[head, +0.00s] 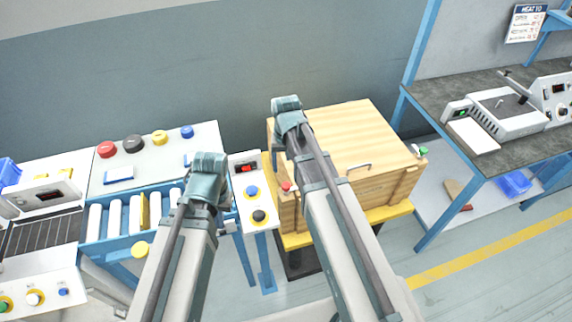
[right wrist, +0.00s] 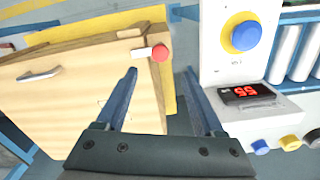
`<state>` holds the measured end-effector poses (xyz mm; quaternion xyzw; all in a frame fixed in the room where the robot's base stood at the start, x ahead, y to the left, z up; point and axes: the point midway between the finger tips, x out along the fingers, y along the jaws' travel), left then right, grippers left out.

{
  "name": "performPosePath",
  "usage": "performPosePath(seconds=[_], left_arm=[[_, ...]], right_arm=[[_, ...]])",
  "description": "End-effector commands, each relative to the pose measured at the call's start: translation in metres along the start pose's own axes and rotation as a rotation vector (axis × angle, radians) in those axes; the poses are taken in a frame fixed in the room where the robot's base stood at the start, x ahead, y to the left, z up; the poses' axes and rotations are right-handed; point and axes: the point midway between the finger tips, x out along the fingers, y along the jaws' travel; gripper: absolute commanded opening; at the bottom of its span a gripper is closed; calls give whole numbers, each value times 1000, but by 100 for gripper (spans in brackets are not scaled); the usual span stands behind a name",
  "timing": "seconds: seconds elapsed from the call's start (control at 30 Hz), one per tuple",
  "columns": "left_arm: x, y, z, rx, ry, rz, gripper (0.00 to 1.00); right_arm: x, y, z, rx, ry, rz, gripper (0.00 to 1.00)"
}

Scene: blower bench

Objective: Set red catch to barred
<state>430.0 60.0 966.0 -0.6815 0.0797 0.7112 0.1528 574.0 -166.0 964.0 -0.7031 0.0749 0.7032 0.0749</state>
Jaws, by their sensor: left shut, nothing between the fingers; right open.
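The red catch, a round red knob (head: 287,186) on a short pale lever, sits at the left front corner of the wooden crate (head: 345,135). In the right wrist view the red knob (right wrist: 159,53) shows at the crate's edge, its lever pointing left in the picture. My right gripper (right wrist: 161,70) is open and empty; the knob appears in line with the gap, just beyond the fingertips. I cannot tell the depth between them. My right arm hides its gripper in the head view. My left arm stands over the roller conveyor's right end; its gripper is hidden.
A control post (head: 250,198) with a red display, a blue and a black button stands close left of the crate. A green knob (head: 423,150) is at the crate's right side. A conveyor (head: 125,215) and a button console (head: 150,150) lie further left.

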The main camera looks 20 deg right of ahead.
Motion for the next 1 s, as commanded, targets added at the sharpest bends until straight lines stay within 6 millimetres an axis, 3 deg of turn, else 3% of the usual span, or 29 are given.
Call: performPosePath(seconds=[0.03, 0.3, 0.77, 0.87, 1.0], left_arm=[[-16, -2, 1, 0, 0, 0, 0], [-48, -5, 3, 2, 0, 0, 0], [-50, -5, 3, 2, 0, 0, 0], [-47, -4, 3, 2, 0, 0, 0], [-41, -4, 2, 1, 0, 0, 0]], right_arm=[[-17, 0, 0, 0, 0, 0, 70], [-49, 0, 0, 0, 0, 0, 70], [-50, -2, 4, -11, -1, 2, 70], [-47, -18, 31, -87, -6, 15, 70], [-41, -48, 91, -278, -16, 52, 70]])
